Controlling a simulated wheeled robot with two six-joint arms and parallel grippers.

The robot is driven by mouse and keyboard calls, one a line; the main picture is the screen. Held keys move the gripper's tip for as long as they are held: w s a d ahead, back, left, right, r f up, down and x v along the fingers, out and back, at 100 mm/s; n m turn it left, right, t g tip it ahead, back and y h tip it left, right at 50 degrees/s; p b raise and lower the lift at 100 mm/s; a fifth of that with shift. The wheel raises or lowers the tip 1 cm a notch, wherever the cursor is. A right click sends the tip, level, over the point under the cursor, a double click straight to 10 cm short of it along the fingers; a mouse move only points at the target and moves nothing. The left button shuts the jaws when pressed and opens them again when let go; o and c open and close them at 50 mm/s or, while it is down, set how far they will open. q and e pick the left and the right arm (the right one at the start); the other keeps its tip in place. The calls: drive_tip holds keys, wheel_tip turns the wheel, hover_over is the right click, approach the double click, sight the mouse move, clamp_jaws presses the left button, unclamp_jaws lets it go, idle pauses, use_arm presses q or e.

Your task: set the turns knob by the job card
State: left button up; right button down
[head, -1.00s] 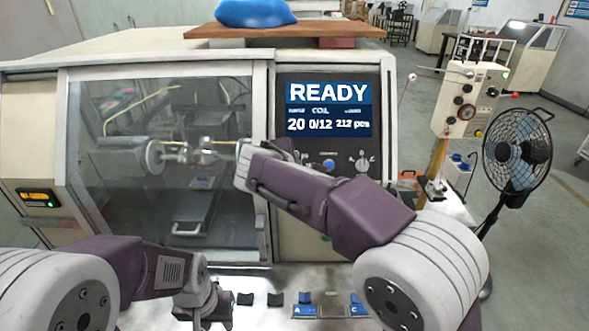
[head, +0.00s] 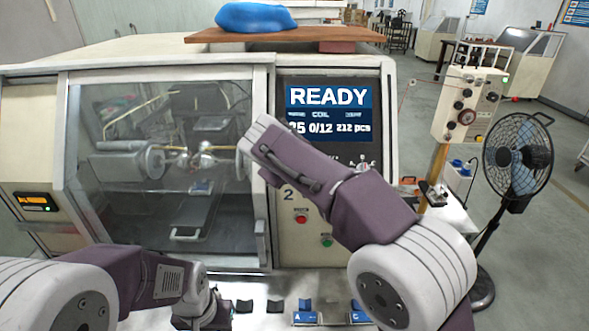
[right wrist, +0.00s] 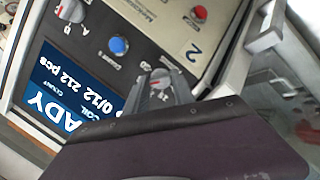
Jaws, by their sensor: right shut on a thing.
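The turns knob (right wrist: 160,78) is a small grey dial with a red mark, on the winding machine's front panel in the right wrist view. My right gripper (right wrist: 158,92) is shut on it, one finger on each side. In the head view my right wrist hides this knob and the fingertips. The display (head: 328,112) reads READY, 0/12 and 212 pcs; the turns figure reads 25, its left edge partly covered by my wrist. My left gripper (head: 204,310) is low at the front left, away from the panel; its fingers are unclear. I cannot make out a job card.
Close to the knob are a blue button (right wrist: 118,45), a red button (right wrist: 199,13) and another selector knob (right wrist: 70,10). A green button (head: 326,240) is lower on the panel. A clear door (head: 170,215) covers the winding chamber. Blue holders (head: 305,316) stand along the front.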

drive_tip(key=shift+r+m, duration=0.1)
drive_tip(key=shift+m, duration=0.5)
drive_tip(key=c, duration=1.1)
unclamp_jaws()
drive_tip(key=shift+o, duration=0.2)
drive_tip(key=shift+s, duration=0.15)
drive_tip(key=b+v, duration=0.1)
drive_tip(key=v, duration=0.8)
drive_tip(key=shift+r, duration=0.15)
drive_tip(key=shift+d, duration=0.1)
